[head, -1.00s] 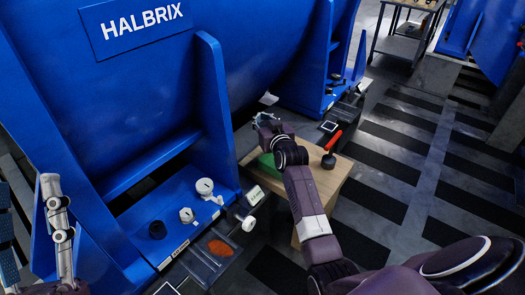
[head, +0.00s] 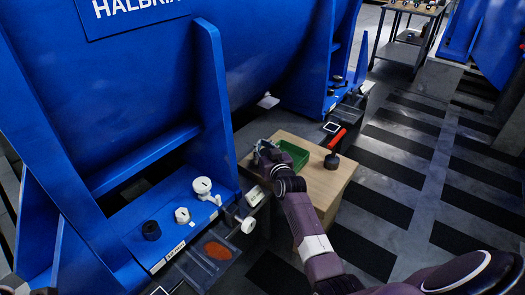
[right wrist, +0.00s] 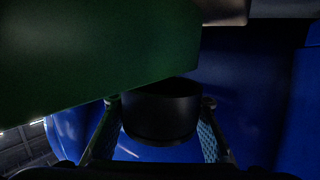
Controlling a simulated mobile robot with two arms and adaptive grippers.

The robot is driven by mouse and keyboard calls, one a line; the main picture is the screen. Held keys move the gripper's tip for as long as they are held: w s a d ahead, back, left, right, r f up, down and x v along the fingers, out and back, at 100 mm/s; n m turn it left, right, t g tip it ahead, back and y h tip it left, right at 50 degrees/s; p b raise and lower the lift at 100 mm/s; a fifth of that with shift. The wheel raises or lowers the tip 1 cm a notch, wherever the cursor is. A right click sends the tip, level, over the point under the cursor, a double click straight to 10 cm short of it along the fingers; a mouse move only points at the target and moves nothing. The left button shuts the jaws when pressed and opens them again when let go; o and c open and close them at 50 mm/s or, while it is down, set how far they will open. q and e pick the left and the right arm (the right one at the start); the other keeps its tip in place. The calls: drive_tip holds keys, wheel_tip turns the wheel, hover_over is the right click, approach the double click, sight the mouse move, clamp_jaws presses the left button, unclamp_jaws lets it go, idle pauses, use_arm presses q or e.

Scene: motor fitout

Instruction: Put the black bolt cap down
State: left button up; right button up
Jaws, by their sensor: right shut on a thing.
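My right gripper (head: 262,152) is at the left side of the green bin (head: 293,155) on the wooden table. In the right wrist view its two fingers (right wrist: 160,130) are shut on a black bolt cap (right wrist: 160,112), a short dark cylinder. The bin's green wall (right wrist: 90,60) fills the upper left of that view, close to the cap. In the head view the held cap cannot be made out. My left gripper is not in view.
The striped floor is clear.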

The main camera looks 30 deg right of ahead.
drive_tip(key=shift+f, duration=0.55)
drive_tip(key=shift+r, duration=0.15)
drive_tip(key=shift+c, duration=0.5)
drive_tip(key=o, duration=1.3)
drive_tip(key=shift+c, duration=0.2)
